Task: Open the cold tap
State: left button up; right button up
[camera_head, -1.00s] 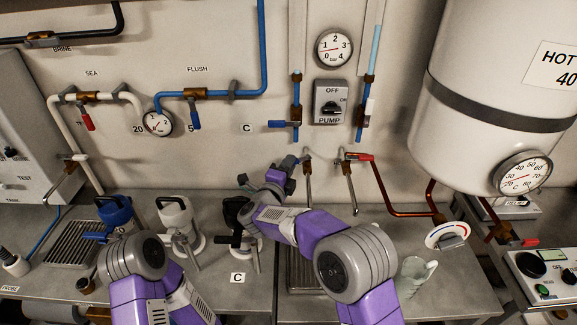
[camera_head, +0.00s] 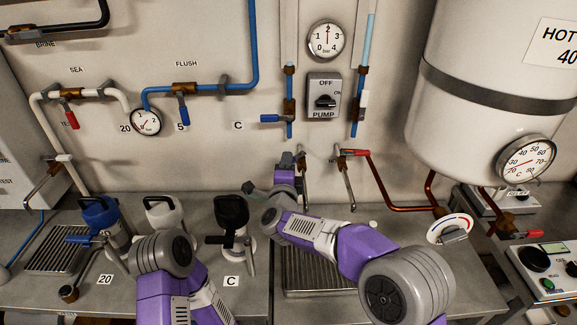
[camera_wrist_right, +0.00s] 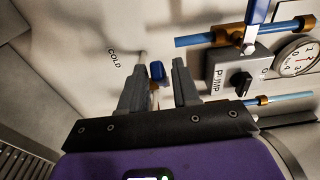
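The cold tap is on the back wall, left of the red-handled hot tap (camera_head: 350,153). Its spout (camera_head: 303,190) hangs down in the head view. In the head view my right gripper (camera_head: 290,160) is at the wall and partly hides the tap. My left arm shows at the lower left, but its gripper is out of view.
The PUMP switch (camera_head: 323,98), a gauge (camera_head: 327,40) and blue pipes with a blue lever (camera_head: 275,118) are above the tap. A slatted drain (camera_head: 318,281) is in the counter. The hot tank (camera_head: 480,150) is right.

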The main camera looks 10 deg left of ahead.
jog(key=shift+o, duration=0.4)
jog(key=s, duration=0.7)
jog(key=shift+s+d, duration=0.25)
jog(key=shift+s, duration=0.05)
